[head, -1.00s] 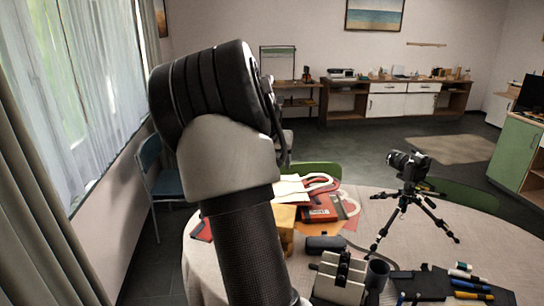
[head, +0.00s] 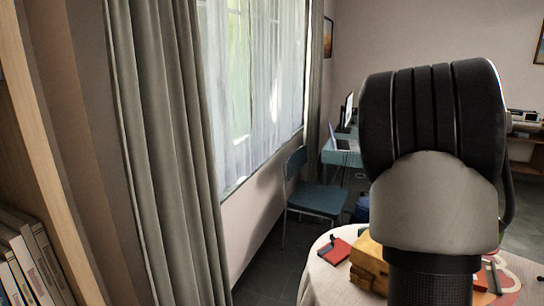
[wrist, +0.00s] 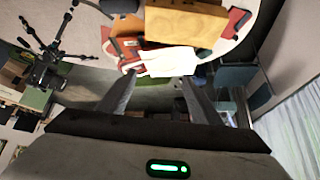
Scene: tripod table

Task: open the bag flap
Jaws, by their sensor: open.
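My gripper (wrist: 160,78) is open and empty in the wrist view, its two fingers apart and pointing toward the round table. I cannot make out a bag flap for certain. A mustard-brown, box-like thing (head: 369,262) stands on the table, partly hidden by my arm in the head view. It also shows in the wrist view (wrist: 185,22), beyond the fingertips and apart from them. A white piece (wrist: 168,62) and red items (wrist: 130,48) lie beside it. A small blue thing (head: 361,208) is on the floor by the desk, too unclear to name.
The round table (head: 318,278) has a pale cloth and a red book (head: 335,251). A blue chair (head: 315,195) stands by the window, near a blue desk (head: 343,155). A curtain (head: 165,150) and bookshelf (head: 30,240) are on the left. A tripod with camera (wrist: 50,68) shows at left.

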